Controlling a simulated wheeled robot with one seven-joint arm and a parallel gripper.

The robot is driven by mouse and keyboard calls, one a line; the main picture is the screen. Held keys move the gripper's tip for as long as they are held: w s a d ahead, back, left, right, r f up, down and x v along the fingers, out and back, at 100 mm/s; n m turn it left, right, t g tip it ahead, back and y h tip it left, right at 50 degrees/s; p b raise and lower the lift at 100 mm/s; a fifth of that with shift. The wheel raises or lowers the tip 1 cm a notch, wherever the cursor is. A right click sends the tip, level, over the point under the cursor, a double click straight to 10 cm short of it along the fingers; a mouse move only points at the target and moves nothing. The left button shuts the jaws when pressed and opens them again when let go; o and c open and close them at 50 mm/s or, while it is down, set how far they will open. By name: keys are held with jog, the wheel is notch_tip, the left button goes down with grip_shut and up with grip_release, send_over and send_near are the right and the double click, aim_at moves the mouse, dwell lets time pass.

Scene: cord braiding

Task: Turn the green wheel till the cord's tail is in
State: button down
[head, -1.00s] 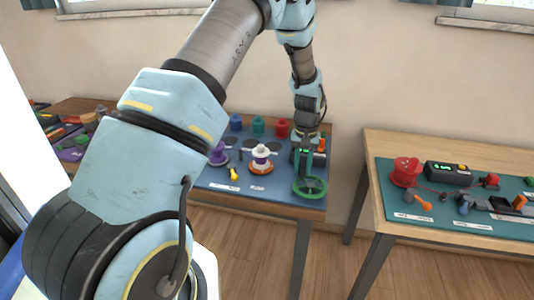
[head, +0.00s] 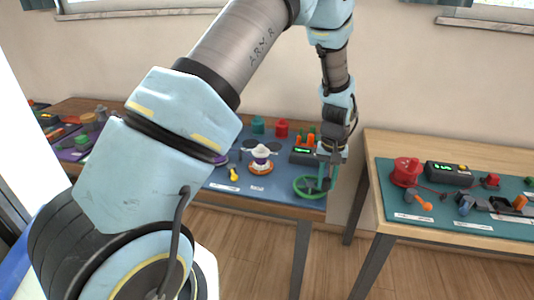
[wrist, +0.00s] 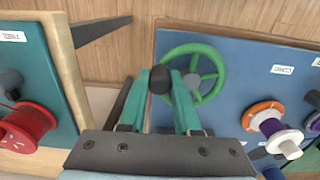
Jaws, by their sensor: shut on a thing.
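The green spoked wheel (head: 309,193) is at the front right corner of the blue board on the left table. It also shows in the wrist view (wrist: 222,73). My gripper (head: 326,177) is over the wheel's right side, pointing down. In the wrist view its teal fingers (wrist: 160,90) are closed on the wheel's dark handle knob (wrist: 160,79), which stands at the rim. The cord and its tail cannot be made out. A spool with white, purple and orange parts (head: 261,161) stands left of the wheel.
A black box with a green display (head: 303,155) and orange pegs stands behind the wheel. Red (head: 282,129) and teal (head: 258,125) pots are at the back. The right table (head: 376,160), with a red spool (head: 405,172), stands across a gap.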

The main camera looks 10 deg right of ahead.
aim_at(308, 197)
jog(key=a, duration=0.1)
jog(key=s+a, duration=0.1)
jog(key=a, duration=0.2)
jog(key=shift+s, duration=0.4)
jog(key=shift+w+a, duration=0.2)
jog(key=shift+a, duration=0.6)
jog(key=shift+f, duration=0.1)
jog(key=b, duration=0.3)
jog(key=shift+f, duration=0.25)
jog(key=shift+r, duration=0.2)
